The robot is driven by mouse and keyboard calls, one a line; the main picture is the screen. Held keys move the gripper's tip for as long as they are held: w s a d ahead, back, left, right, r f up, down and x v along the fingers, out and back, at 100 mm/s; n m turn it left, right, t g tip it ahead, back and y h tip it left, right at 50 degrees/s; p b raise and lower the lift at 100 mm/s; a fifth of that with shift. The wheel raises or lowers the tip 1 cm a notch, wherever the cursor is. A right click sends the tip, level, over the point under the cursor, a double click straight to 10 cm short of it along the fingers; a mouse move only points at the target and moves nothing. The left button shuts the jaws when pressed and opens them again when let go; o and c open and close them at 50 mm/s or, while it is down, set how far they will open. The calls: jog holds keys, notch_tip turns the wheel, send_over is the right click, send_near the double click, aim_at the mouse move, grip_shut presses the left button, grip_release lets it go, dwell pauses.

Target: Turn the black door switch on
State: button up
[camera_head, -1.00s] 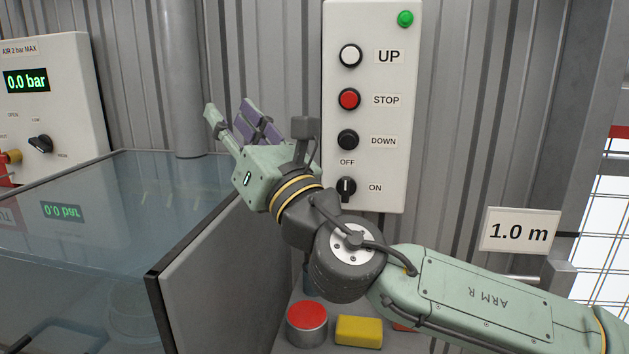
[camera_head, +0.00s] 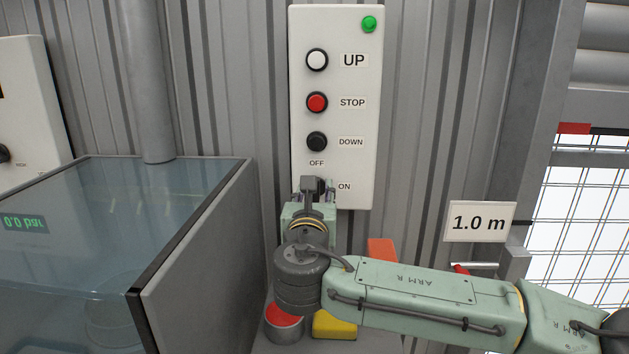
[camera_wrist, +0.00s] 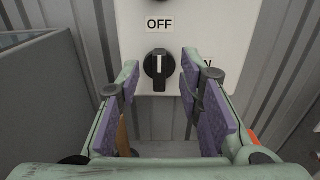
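The black door switch (camera_wrist: 159,68) is a round knob at the bottom of the white control panel. Its white mark is upright, pointing at the OFF label (camera_wrist: 159,24). In the wrist view it stands beyond and between my fingertips, apart from both. My gripper (camera_wrist: 160,85) is open and empty, with purple pads on both fingers. In the head view my gripper (camera_head: 309,196) is in front of the panel's lower end, and the switch (camera_head: 320,187) is partly hidden behind it. The ON label (camera_head: 344,187) is right of the switch.
The white panel (camera_head: 365,130) also has UP, STOP and DOWN buttons and a green lamp (camera_head: 369,24). A glass-topped tank (camera_head: 190,260) stands left. A red-topped can (camera_head: 284,318), a yellow block (camera_head: 335,325) and an orange block (camera_head: 383,250) are near my arm.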

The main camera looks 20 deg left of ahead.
jog(key=shift+p+x, duration=0.35)
jog(key=shift+x, duration=1.55)
jog(key=shift+c, duration=0.4)
grip_shut()
